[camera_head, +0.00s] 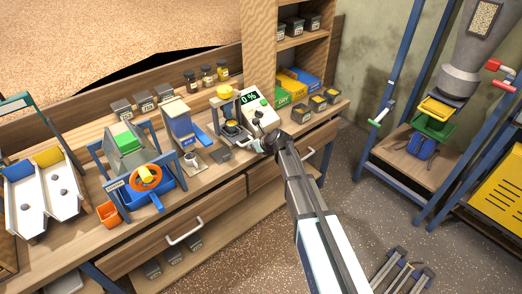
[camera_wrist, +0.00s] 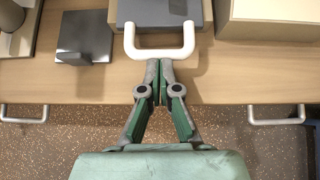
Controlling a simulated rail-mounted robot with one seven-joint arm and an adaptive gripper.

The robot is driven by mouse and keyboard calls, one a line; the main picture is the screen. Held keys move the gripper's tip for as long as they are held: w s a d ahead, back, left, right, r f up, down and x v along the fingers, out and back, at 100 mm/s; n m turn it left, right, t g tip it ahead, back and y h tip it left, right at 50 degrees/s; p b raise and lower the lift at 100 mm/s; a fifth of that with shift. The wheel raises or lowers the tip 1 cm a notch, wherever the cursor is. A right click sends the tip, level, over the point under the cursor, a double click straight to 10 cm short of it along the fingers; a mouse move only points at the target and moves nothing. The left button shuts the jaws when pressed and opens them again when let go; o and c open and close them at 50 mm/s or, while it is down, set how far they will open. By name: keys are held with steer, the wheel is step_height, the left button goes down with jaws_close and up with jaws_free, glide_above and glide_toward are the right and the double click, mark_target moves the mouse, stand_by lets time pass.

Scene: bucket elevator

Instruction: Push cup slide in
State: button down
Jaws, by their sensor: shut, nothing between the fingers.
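The cup slide (camera_wrist: 165,12) shows in the wrist view as a dark grey block at the top, with a white U-shaped handle (camera_wrist: 160,53) on its front. My gripper (camera_wrist: 160,68) is shut and empty. Its fingertips are at the middle of the handle's crossbar; whether they touch it I cannot tell.
A small grey block (camera_wrist: 84,38) lies left of the slide on the bench top (camera_wrist: 225,88). A beige box (camera_wrist: 270,18) stands to its right. Drawer handles (camera_wrist: 24,113) stick out below the bench edge. Black containers (camera_head: 318,102) stand right of the meter.

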steer(key=w+a, duration=0.2)
steer(key=shift+w+a+r, duration=0.1)
steer(key=shift+w+a, duration=0.05)
steer(key=shift+w, duration=0.2)
steer(key=shift+s, duration=0.1)
